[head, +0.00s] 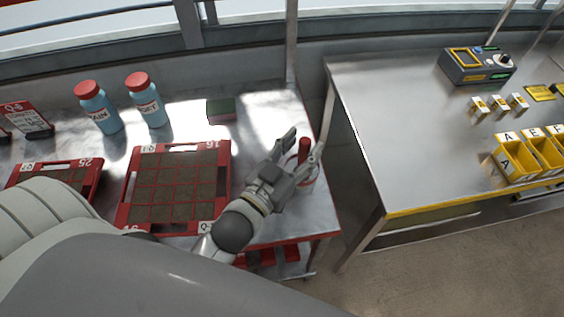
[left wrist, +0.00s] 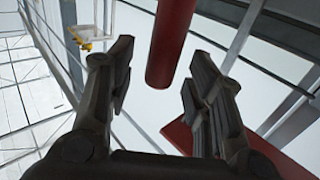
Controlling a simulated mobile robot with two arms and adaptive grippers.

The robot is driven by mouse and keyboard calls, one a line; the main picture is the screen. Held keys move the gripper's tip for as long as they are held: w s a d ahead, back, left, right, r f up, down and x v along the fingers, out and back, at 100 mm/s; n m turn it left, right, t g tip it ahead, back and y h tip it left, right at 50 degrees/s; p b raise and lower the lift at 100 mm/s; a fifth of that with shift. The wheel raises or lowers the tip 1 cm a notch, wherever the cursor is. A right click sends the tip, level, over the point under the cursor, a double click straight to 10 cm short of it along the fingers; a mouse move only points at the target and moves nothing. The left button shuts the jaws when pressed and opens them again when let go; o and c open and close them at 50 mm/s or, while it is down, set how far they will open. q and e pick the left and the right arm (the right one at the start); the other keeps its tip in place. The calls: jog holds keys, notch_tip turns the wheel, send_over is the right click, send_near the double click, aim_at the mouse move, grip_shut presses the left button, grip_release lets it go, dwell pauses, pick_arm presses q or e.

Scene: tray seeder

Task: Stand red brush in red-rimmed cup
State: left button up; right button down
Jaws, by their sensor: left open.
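The red brush (head: 304,148) shows as a short upright red handle at the right end of the left table. It rises from the red-rimmed cup (head: 308,181), which is partly hidden by my gripper. My left gripper (head: 306,139) is open, with one finger on each side of the handle. In the left wrist view the red brush handle (left wrist: 168,45) lies between the open fingers (left wrist: 160,52), with a gap on both sides. The brush's lower end is hidden in the head view. My right gripper is not in view.
A red seed tray (head: 223,190) lies left of my gripper, with another red tray (head: 96,184) further left. Two blue bottles (head: 98,112) (head: 151,108) and a green-topped block (head: 221,109) stand behind. A gap separates this table from the right bench (head: 400,130).

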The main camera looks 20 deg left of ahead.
pick_arm(q)
jog(key=s+a, duration=0.2)
jog(key=s, duration=0.8)
jog(key=shift+s, duration=0.25)
dwell(0.7)
